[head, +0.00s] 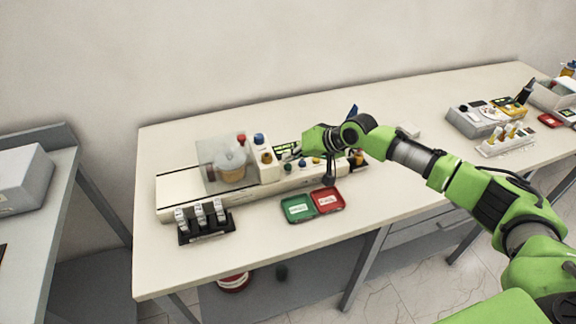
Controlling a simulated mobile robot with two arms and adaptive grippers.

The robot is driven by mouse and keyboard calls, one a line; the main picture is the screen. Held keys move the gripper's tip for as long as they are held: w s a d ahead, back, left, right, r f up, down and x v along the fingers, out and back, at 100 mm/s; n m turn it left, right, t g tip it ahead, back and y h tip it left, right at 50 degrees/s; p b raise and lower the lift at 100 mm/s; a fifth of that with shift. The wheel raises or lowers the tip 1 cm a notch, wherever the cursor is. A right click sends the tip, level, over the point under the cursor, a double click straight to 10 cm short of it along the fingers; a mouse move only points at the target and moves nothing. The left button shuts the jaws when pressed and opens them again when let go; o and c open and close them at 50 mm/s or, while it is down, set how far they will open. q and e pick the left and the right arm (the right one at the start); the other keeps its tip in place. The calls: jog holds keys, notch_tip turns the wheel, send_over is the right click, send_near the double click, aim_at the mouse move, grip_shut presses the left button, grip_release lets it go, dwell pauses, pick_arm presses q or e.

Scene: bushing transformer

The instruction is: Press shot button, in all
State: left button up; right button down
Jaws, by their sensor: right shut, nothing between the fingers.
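A long cream machine (180,186) lies on the table, with a clear cover over a round part at its left. A raised block beside the cover carries red (241,139), blue (259,139) and amber (267,157) knobs. Small coloured buttons (302,163) line its front ledge to the right. I cannot tell which one is the shot button; no label is readable. My right gripper (292,155) is shut and empty, over the middle of the machine, close to the small screen and the buttons. Contact with a button cannot be made out. My left gripper is out of view.
A green tray (297,209) and a red tray (328,201) lie in front of the machine. A black rack (207,234) with several small parts stands front left. More equipment (477,119) stands at the far right.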

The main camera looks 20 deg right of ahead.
aim_at(291, 167)
jog(key=shift+f, duration=0.4)
jog(key=shift+f, duration=0.5)
dwell(0.5)
jog(key=shift+r, duration=0.1)
jog(key=shift+r+p, duration=0.75)
jog(key=shift+r, duration=0.05)
notch_tip(291, 167, up, 5)
jog(key=p, duration=0.5)
jog(key=shift+r, duration=0.1)
dwell(0.8)
